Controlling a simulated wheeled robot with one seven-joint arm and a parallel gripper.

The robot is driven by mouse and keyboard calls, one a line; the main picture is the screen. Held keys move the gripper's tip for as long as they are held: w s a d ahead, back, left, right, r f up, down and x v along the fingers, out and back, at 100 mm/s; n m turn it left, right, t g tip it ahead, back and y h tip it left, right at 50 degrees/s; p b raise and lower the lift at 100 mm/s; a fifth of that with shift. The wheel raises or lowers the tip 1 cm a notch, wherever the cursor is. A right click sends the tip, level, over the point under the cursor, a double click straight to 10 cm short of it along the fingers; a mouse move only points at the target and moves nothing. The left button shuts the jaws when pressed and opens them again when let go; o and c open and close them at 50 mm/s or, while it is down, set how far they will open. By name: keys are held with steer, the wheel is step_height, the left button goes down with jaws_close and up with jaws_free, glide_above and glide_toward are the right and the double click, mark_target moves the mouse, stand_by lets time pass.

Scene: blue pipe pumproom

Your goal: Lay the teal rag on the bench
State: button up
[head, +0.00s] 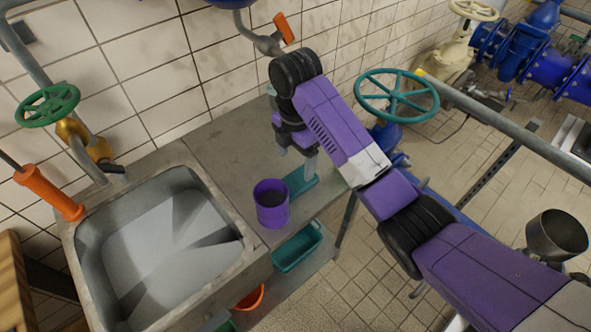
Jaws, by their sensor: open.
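The teal rag (301,184) appears as a flat teal patch on the grey bench (222,150), near its right edge, to the right of the purple cup. My gripper (298,162) points down just above the rag with its jaws open. A finger and the wrist hide part of the rag's far side. I cannot tell whether a fingertip touches it.
A purple cup (271,204) stands on the bench close left of my gripper. A metal sink (165,245) adjoins the bench on the left. A teal bin (298,247) sits below the bench's front edge. The bench's back left part is clear.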

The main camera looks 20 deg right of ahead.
steer(key=shift+r+p, duration=1.4)
steer(key=shift+r, duration=1)
steer(key=shift+s, duration=0.1)
